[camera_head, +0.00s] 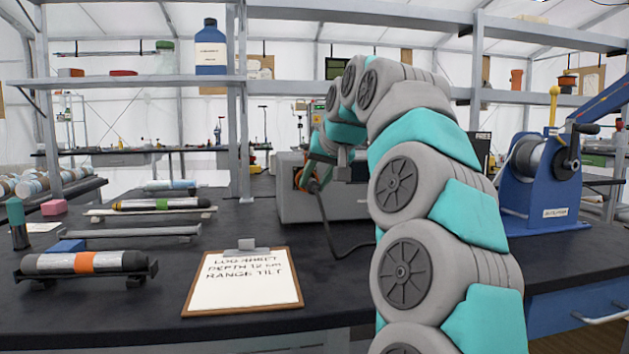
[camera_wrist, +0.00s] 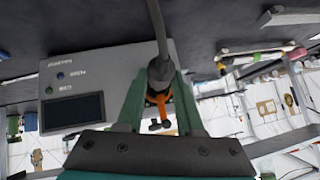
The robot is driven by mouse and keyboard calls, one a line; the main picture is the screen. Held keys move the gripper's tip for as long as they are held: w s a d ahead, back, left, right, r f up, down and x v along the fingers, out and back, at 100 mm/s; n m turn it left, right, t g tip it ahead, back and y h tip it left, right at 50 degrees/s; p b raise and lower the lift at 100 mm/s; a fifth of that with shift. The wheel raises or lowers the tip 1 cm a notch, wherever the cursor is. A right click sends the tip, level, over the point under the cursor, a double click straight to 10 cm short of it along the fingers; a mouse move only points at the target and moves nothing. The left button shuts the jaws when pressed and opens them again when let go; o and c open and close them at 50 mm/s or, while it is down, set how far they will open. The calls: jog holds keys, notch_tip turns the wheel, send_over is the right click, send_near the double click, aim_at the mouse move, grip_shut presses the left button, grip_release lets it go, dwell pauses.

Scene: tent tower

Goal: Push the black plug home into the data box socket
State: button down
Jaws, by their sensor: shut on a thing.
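The data box is a grey case (camera_head: 295,208) on the dark bench, partly hidden behind my arm. In the wrist view its panel (camera_wrist: 110,62) appears turned over, with a dark screen and small buttons. My gripper (camera_head: 315,183) is at the box's front. In the wrist view its green fingers (camera_wrist: 160,78) are shut on the dark plug (camera_wrist: 160,70), whose thick cable runs up the picture. An orange part (camera_wrist: 158,98) shows just beyond the plug. The socket is hidden, so I cannot tell how far the plug is in.
The black cable (camera_head: 330,238) droops to the bench. A clipboard (camera_head: 243,282) lies in front of the box, and an orange-banded cylinder (camera_head: 85,262) rests on a cradle at left. A blue winch (camera_head: 543,180) stands at right. Shelf posts (camera_head: 243,110) rise behind.

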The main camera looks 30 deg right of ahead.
jog(key=shift+w+d+p, duration=0.2)
jog(key=shift+w+p, duration=0.25)
jog(key=shift+w, duration=0.2)
jog(key=shift+w+d+p, duration=0.15)
jog(key=shift+w+p, duration=0.25)
jog(key=shift+w, duration=0.25)
jog(key=shift+c, duration=2.3)
grip_release()
jog(key=v, duration=0.7)
jog(key=shift+s+r, duration=0.3)
